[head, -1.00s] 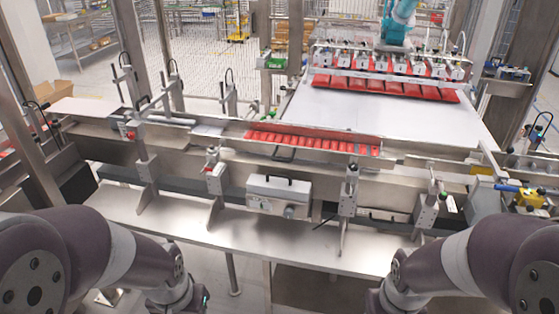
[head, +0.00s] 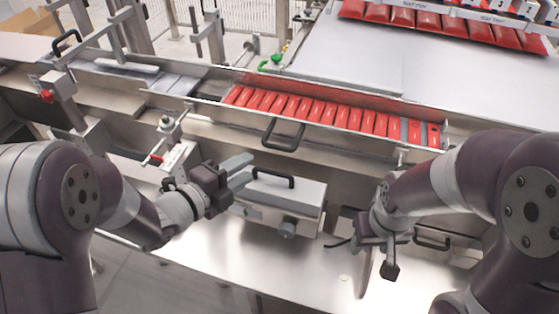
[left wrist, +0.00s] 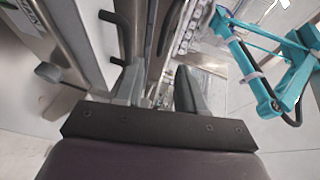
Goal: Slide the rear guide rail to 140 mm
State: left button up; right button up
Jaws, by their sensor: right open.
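Two long metal guide rails flank a row of red pouches (head: 320,115). The rear guide rail (head: 350,88) runs behind the pouches. The front guide rail (head: 225,113) carries a black handle (head: 283,135). No millimetre scale is readable. My left gripper (head: 246,168) is open and empty, its fingers above the left end of the grey box, in front of the front rail. The left wrist view shows a gap between its fingers (left wrist: 158,92). My right gripper (head: 376,262) is open in front of the rails, right of the box, touching neither rail.
The grey box (head: 285,205) with a black handle stands on the steel shelf (head: 225,255). Clamp posts with red knobs (head: 46,97) stand at left. A green knob (head: 270,63) sits behind the rear rail. A white belt (head: 400,60) lies beyond, with more red pouches.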

aim_at(279, 148)
pick_arm(q)
jog(key=p+x, duration=0.1)
jog(key=x, duration=1.1)
jog(key=shift+r, duration=0.2)
grip_shut()
